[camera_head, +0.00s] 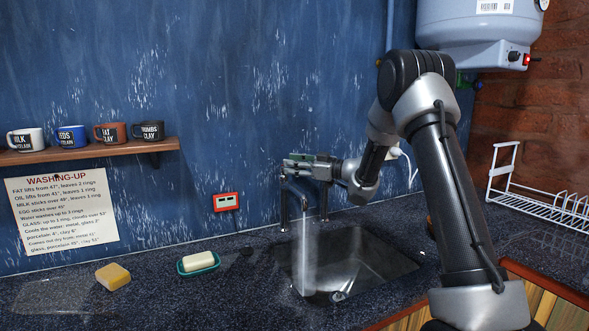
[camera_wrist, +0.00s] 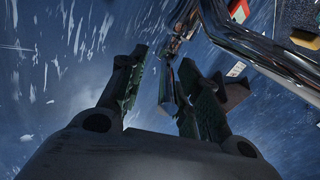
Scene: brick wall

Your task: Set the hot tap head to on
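The chrome tap (camera_head: 284,208) stands at the back of the sink, partly hidden by my gripper. A stream of water (camera_head: 305,250) runs down into the sink (camera_head: 350,258). My gripper (camera_head: 290,162) is at the top of the tap, reaching in from the right. In the wrist view my gripper's fingers (camera_wrist: 156,72) are apart, with a small metal lever (camera_wrist: 168,88) showing between them. I cannot tell whether a finger touches it. A shiny chrome pipe (camera_wrist: 265,52) passes at upper right. Which tap head is the hot one is not clear.
A soap dish (camera_head: 199,263), a yellow sponge (camera_head: 113,276) and a red-framed display (camera_head: 227,202) are left of the sink. A shelf (camera_head: 90,152) holds several mugs. A white rack (camera_head: 540,205) stands at right, below a water heater (camera_head: 478,30).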

